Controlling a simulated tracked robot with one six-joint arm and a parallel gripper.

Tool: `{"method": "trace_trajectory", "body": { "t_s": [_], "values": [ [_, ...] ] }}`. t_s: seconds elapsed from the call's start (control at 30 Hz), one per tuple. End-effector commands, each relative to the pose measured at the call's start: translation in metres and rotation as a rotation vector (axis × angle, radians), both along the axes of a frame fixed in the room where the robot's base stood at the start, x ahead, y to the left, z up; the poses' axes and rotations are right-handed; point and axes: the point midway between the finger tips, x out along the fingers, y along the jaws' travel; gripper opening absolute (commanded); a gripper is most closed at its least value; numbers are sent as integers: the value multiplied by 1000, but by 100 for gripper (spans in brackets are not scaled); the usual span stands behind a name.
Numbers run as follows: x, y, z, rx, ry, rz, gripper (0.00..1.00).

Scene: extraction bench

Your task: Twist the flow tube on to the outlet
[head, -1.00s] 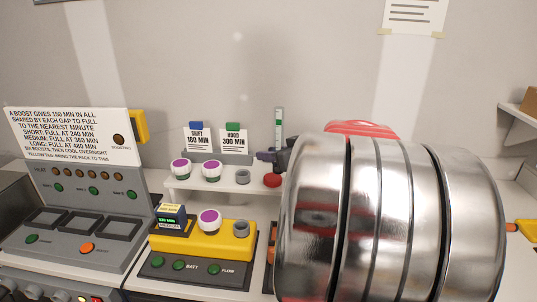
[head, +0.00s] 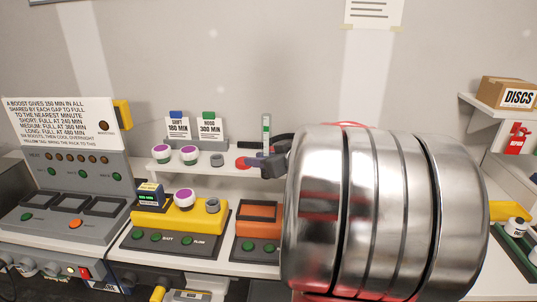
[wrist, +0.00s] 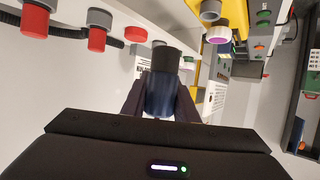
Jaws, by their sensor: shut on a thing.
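My gripper (wrist: 160,108) is shut on a dark, smooth cylinder with a black end (wrist: 162,62), seen between the fingers in the wrist view; it may be the flow tube. In the head view my gripper (head: 265,162) is at shelf height, and my large metal arm link hides most of what is behind it. A yellow unit (head: 155,216) with a button labelled FLOW carries a grey round fitting (head: 213,205) and a purple-topped white cap (head: 184,199). The grey fitting may be the outlet. The held cylinder is apart from the yellow unit.
A white shelf (head: 200,171) holds purple-topped caps, a grey fitting (head: 217,160), a red disc (head: 243,162) and an upright green-and-white strip (head: 266,132). An orange unit (head: 256,216) stands right of the yellow one. A grey console (head: 65,200) is at left.

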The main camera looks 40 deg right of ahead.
Motion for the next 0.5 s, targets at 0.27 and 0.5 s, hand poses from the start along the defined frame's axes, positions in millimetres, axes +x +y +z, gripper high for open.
{"method": "trace_trajectory", "body": {
  "t_s": [0.27,0.5],
  "values": [
    [23,31,-25,4,-9,47,0],
    [44,71,-54,10,-15,95,0]
  ]
}}
